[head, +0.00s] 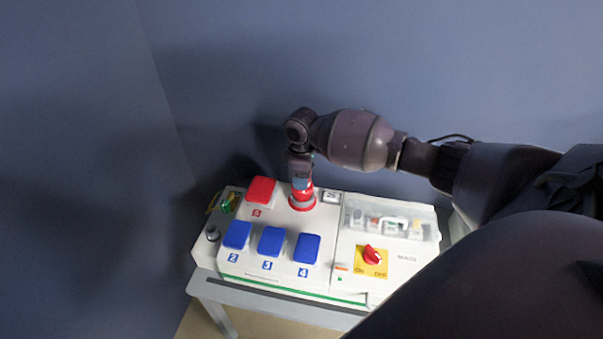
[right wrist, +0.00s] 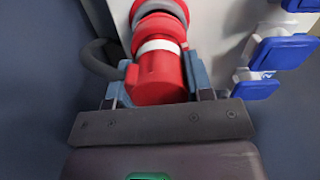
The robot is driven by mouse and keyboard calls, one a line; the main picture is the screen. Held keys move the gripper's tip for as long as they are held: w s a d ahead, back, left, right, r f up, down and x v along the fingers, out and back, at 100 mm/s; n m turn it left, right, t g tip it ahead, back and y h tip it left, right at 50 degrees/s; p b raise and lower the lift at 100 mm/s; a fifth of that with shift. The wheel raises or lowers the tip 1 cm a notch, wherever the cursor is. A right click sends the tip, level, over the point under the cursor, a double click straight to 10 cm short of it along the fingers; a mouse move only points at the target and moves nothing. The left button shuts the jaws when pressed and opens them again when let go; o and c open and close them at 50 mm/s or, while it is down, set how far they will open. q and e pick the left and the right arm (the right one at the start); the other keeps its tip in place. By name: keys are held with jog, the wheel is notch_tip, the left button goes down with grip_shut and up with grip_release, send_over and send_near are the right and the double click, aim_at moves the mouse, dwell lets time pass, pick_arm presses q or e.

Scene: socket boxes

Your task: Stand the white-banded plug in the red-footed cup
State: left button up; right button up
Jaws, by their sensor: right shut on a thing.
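My right gripper (head: 302,183) is shut on the red plug (right wrist: 160,77), with a finger on each side of its body. The plug's white band (right wrist: 158,47) shows just beyond the fingers, and a dark cable bends off at its left. The plug is lined up with the red-footed cup (head: 302,204) on the white box, and in the right wrist view the cup's red rings (right wrist: 158,16) lie directly beyond the band. The two appear to meet, but I cannot tell how deep the plug sits. My left gripper is not in view.
The white box (head: 203,251) stands on a grey table (head: 230,294). Blue lids (head: 271,241) line its front, and a red lid (head: 261,190) is left of the cup. A red switch (head: 372,254) and a clear cover (head: 392,220) are at right. The wall is close behind.

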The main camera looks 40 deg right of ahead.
jog(key=shift+f, duration=0.15)
dwell(0.3)
jog(key=shift+f, duration=0.45)
jog(key=o, duration=1)
jog(key=shift+o, duration=0.2)
